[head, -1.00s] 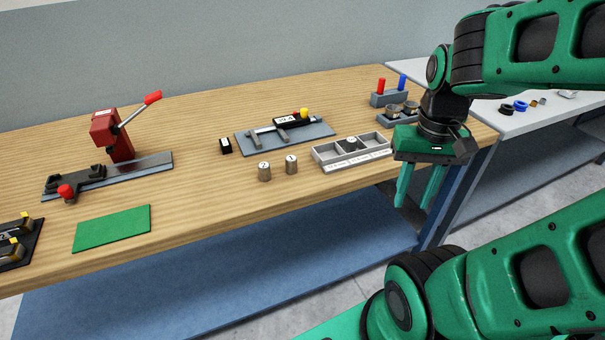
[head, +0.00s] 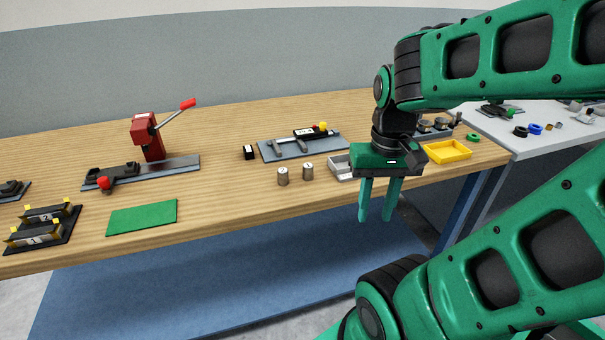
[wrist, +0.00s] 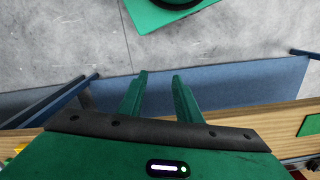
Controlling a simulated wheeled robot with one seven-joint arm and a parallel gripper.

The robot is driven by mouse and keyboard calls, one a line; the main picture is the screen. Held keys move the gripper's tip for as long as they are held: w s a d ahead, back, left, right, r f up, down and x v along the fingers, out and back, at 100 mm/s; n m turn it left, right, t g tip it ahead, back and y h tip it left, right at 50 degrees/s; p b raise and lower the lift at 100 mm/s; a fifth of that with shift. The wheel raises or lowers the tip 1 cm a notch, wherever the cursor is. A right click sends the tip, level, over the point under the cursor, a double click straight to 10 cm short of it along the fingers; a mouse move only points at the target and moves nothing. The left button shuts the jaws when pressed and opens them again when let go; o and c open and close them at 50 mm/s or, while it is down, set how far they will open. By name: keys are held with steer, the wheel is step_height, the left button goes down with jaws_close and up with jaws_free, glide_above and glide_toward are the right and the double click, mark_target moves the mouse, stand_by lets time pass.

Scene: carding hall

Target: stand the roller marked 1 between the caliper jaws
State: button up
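Two small metal rollers stand upright side by side on the wooden table. The right one, roller 1 (head: 308,172), carries a small mark on top that reads 1 in the earlier head view. The left one is roller 2 (head: 283,177). Behind them the caliper (head: 290,144) lies on a grey plate (head: 329,147), its jaws pointing toward the front left with a gap between them. My gripper (head: 376,212) points down, open and empty, in front of the table's front edge, right of the rollers. Its two separated fingers also show in the wrist view (wrist: 158,88).
My gripper partly hides a grey compartment tray (head: 341,165). A yellow tray (head: 448,152) stands to its right. A black-and-white block (head: 249,152) is left of the caliper plate. A red lever press (head: 147,137) and green mat (head: 142,217) are farther left. Table in front of the rollers is clear.

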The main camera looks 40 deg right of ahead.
steer(key=o, duration=0.3)
steer(key=shift+o, duration=0.5)
steer(key=shift+s+r, duration=0.25)
steer(key=shift+s, duration=0.2)
steer(key=m+t+y, duration=0.2)
steer(key=m+t, duration=0.2)
steer(key=m, duration=1.8)
glide_toward(309, 166)
steer(key=shift+y, duration=0.3)
steer(key=shift+d+x, duration=0.15)
steer(key=shift+x, duration=2.55)
steer(key=shift+d+x, duration=0.2)
steer(key=shift+x, duration=2.45)
